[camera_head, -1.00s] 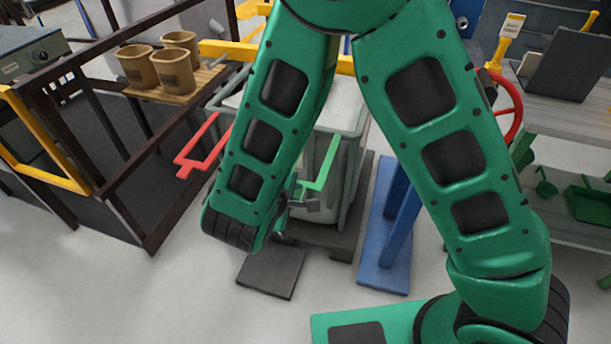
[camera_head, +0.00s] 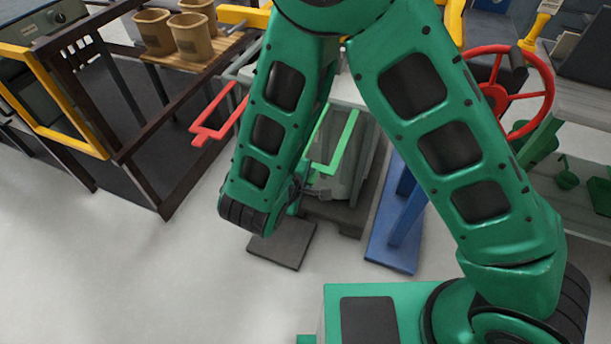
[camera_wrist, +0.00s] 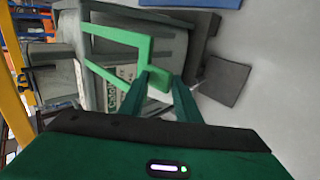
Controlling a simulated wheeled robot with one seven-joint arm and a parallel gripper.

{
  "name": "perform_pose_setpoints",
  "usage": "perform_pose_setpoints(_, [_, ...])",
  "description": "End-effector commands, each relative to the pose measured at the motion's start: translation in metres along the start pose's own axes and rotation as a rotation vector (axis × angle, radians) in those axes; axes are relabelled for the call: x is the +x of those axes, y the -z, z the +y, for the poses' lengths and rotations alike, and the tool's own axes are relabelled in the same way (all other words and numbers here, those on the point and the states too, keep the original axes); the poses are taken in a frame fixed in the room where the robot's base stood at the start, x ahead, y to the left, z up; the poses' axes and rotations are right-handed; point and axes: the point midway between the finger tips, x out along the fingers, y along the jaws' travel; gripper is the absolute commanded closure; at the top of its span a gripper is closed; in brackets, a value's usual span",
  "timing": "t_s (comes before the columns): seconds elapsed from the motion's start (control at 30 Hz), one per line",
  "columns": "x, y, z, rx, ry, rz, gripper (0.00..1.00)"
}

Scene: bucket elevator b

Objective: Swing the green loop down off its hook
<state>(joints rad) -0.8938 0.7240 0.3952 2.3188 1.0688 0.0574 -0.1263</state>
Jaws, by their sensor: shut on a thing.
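The green loop (camera_head: 345,145) is a flat bar frame on the near side of the grey bucket (camera_head: 365,165). In the wrist view the loop (camera_wrist: 118,35) has two long bars and a cross bar, with a tab (camera_wrist: 159,82) at its end. My gripper (camera_wrist: 160,80) has its fingers on either side of that tab and is shut on it. In the head view my gripper (camera_head: 312,190) shows beside my forearm, low by the bucket. My forearm hides part of the loop there. I cannot make out the hook.
A red loop (camera_head: 215,120) sticks out left of my forearm. A dark slab (camera_head: 283,245) lies on the floor. A blue stand (camera_head: 398,225) is right of the bucket, and a red handwheel (camera_head: 515,90) is farther right. Left is a dark railing (camera_head: 150,160). Front floor is clear.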

Motion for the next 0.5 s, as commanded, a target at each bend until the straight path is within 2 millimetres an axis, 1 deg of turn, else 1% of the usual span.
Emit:
perform_pose_setpoints(0.03, [0.003, 0.001, 0.009, 0.013, -0.017, 0.001, 1.0])
perform_pose_setpoints(0.07, [0.003, 0.001, 0.009, 0.013, -0.017, 0.001, 0.72])
perform_pose_setpoints(0.37, [0.0, 0.0, 0.007, 0.009, -0.014, 0.0, 0.72])
perform_pose_setpoints(0.5, [-0.011, 0.001, 0.006, 0.008, -0.012, 0.001, 0.72])
